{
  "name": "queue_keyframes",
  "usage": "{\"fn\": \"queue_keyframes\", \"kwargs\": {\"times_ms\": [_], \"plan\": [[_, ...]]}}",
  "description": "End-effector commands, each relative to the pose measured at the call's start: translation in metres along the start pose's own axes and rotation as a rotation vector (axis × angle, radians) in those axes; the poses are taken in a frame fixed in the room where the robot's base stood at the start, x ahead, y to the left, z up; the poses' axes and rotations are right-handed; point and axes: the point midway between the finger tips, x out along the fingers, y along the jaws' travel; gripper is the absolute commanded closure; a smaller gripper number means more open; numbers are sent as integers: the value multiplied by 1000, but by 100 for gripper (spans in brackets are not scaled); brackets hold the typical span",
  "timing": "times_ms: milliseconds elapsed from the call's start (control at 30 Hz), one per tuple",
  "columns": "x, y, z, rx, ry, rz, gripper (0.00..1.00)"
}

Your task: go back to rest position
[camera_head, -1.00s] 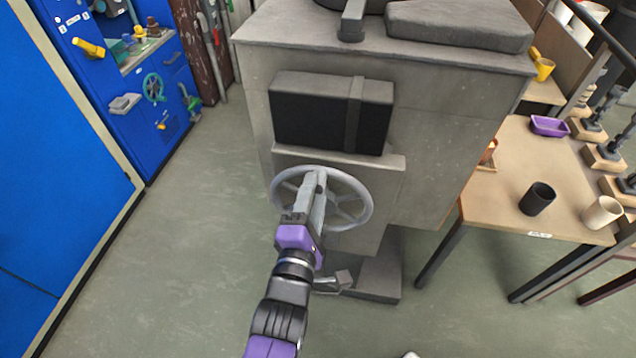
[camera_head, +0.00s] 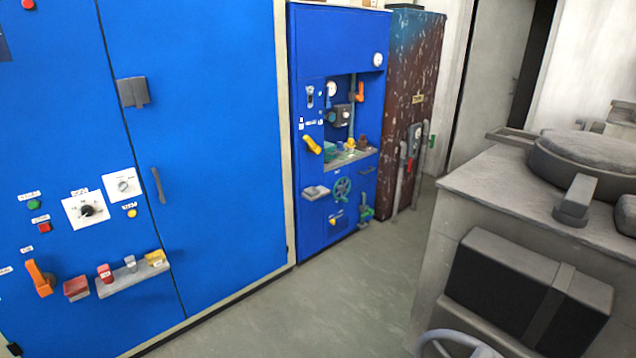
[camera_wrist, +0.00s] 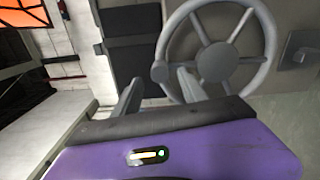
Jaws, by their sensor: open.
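My gripper (camera_wrist: 158,88) shows only in the wrist view. Its two grey fingers are spread apart with nothing between them. They point toward the grey spoked handwheel (camera_wrist: 215,62), which lies just beyond the fingertips. I cannot tell whether a finger touches the wheel. In the head view only the top rim of the handwheel (camera_head: 455,338) shows at the bottom edge, on the front of the grey machine (camera_head: 432,255). My arm and gripper are outside the head view.
A large blue cabinet (camera_head: 215,130) with knobs, buttons and an orange lever (camera_head: 40,278) fills the left. A blue panel (camera_head: 340,45) with valves and a brown rusty cabinet (camera_head: 425,60) stand behind. Green floor (camera_head: 330,300) lies free between cabinets and machine.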

Motion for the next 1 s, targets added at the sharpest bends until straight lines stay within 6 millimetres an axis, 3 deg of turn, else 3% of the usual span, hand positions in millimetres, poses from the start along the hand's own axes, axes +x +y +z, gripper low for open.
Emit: {"fn": "queue_keyframes", "kwargs": {"times_ms": [167,267,367,700,1000], "plan": [[2,-12,26,320,-57,-37,50],[-7,-25,46,511,-94,-63,50],[-26,-38,62,703,-108,-92,50],[-117,-70,118,1305,-53,-253,50],[-159,-70,162,1589,78,-449,50]]}}
